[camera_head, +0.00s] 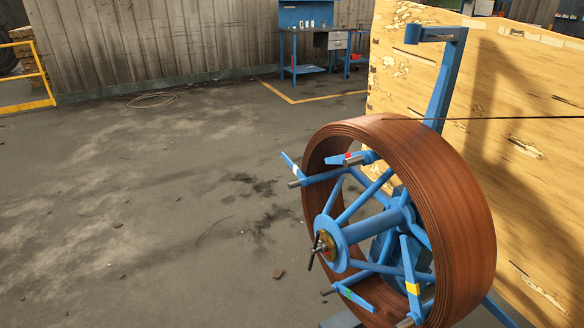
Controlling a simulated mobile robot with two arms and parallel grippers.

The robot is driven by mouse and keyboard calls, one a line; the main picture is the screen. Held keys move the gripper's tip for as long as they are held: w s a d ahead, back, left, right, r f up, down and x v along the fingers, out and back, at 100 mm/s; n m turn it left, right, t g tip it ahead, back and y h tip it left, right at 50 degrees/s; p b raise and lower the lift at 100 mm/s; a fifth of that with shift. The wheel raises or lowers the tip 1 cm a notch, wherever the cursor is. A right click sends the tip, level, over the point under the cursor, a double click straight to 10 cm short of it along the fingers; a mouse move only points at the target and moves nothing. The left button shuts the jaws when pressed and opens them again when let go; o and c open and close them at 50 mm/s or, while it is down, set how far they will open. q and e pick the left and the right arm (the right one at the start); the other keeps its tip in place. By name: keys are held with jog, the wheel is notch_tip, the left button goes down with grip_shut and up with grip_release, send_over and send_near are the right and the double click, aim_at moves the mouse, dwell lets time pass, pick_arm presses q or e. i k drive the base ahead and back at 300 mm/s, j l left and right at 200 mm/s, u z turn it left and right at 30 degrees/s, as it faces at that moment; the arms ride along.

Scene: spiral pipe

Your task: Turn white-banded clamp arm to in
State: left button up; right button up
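The white-banded clamp arm (293,167) is a short blue bar with a white band, at the upper left of the reel. It slants up and left from its pivot at a spoke end, and its tip sticks out past the coil's left edge. The blue reel (369,228) carries a thick red-brown coil (455,215). The red-banded (351,159), yellow-banded (412,287) and green-banded (347,293) clamp arms show against the coil's opening. A brass hub with a dark handle (324,245) faces left. Neither of my grippers is in view.
A blue post (446,80) stands behind the coil, before a large pale wooden panel (535,130). A dark line (520,118) runs right from the coil's top. A blue workbench (315,40) is at the back. The floor left of the reel is open.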

aim_at(294, 170)
jog(key=i+j+u, duration=0.15)
jog(key=i+j, duration=0.15)
jog(key=i, duration=0.3)
jog(key=i+j+u, duration=0.15)
jog(key=i, duration=0.5)
jog(key=i+j+u, duration=0.1)
jog(key=i, duration=0.55)
jog(key=i+j+u, duration=0.15)
jog(key=i, duration=0.5)
jog(key=i+z, duration=0.35)
jog(key=i+j+z, duration=0.1)
jog(key=i+z, duration=0.25)
jog(key=i, duration=0.15)
jog(key=i+j+z, duration=0.15)
jog(key=i+z, duration=0.2)
jog(key=i+j+z, duration=0.4)
jog(key=z, duration=0.35)
jog(key=i+j+z, duration=0.2)
jog(key=z, duration=0.25)
jog(key=i+j+z, duration=0.2)
jog(key=z, duration=0.25)
jog(key=i+j+z, duration=0.15)
jog(key=j+z, duration=0.15)
jog(key=z, duration=0.2)
jog(key=i+j+z, duration=0.1)
jog(key=j+z, duration=0.2)
jog(key=z, duration=0.15)
jog(key=j+z, duration=0.3)
jog(key=z, duration=0.15)
